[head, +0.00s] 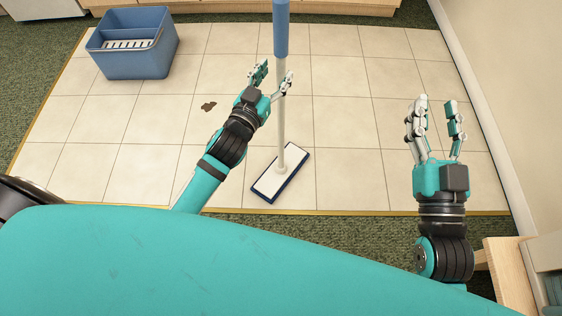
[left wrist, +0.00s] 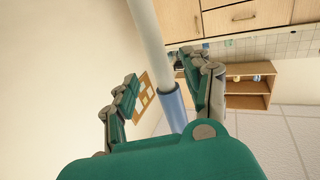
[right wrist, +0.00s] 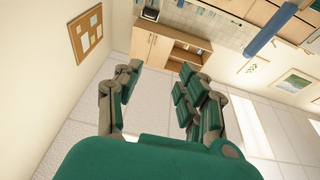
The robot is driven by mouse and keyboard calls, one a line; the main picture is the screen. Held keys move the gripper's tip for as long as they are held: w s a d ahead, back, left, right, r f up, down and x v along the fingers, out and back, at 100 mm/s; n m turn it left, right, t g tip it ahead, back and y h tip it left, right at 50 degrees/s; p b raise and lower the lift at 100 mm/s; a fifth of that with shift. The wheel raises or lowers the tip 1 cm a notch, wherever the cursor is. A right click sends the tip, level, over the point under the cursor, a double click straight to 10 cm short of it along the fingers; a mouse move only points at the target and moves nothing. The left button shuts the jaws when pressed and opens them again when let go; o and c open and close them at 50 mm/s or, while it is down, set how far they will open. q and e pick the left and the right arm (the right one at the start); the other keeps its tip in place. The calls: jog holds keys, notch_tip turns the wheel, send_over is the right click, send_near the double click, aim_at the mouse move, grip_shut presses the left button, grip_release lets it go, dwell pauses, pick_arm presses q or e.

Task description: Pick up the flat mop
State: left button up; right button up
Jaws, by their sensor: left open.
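The flat mop stands upright on the tiles, with a blue grip (head: 281,28) at the top, a pale pole (head: 281,130) and a flat white head (head: 279,176) with a dark blue edge. My left gripper (head: 276,70) is open at the upper pole, just below the blue grip; one finger overlaps the pole. In the left wrist view the pole (left wrist: 152,45) and grip (left wrist: 171,108) show between the spread fingers; I cannot tell if they touch. My right gripper (head: 436,102) is open and empty, well right of the mop. The grip (right wrist: 272,32) also shows in the right wrist view.
A blue bucket (head: 133,58) with a white wringer stands at the back left of the tiles. A small brown stain (head: 208,106) lies left of the mop. A wall (head: 508,90) bounds the right side, with wooden furniture (head: 512,272) at the lower right. The tiles between are clear.

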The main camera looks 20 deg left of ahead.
aim_at(279, 69)
pick_arm(q)
jog(key=w, duration=0.1)
jog(key=w+b, duration=0.1)
jog(key=w, duration=0.2)
jog(key=shift+w+d+f, duration=0.2)
jog(key=shift+d+f, duration=0.05)
jog(key=shift+f, duration=0.1)
pick_arm(e)
jog(key=s+r+t+y, duration=0.1)
jog(key=s+r+t, duration=0.2)
jog(key=r+t, duration=0.1)
jog(key=shift+r, duration=0.85)
pick_arm(q)
grip_shut()
jog(key=shift+r, duration=0.15)
